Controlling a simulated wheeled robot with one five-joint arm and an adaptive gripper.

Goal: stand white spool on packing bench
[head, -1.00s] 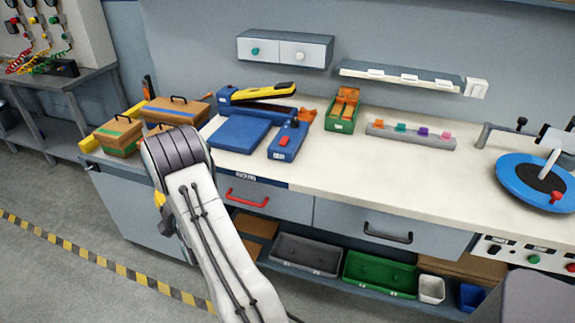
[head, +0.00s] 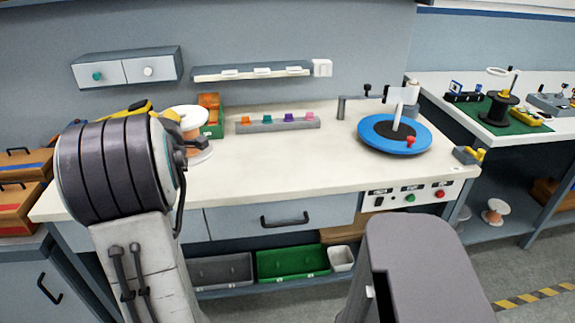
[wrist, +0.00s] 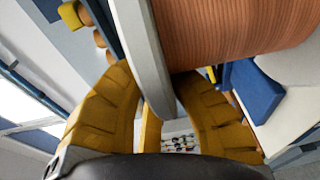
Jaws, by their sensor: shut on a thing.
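The white spool (head: 187,114), with white flanges and a copper-coloured winding, shows just right of my arm in the head view, in front of the cream-topped bench (head: 270,170). In the wrist view its pale flange (wrist: 146,50) runs between the yellow fingers of my gripper (wrist: 153,92), and its winding (wrist: 230,30) fills the upper right. My gripper is shut on the spool's flange. In the head view my arm mostly hides the gripper. I cannot tell whether the spool touches the bench.
A blue round turntable (head: 375,138) and a rack of coloured pieces (head: 278,123) stand on the cream bench, with clear top between and before them. At right, another bench holds a green mat (head: 480,118) and a black reel (head: 505,108). Another spool (head: 495,211) sits on its lower shelf.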

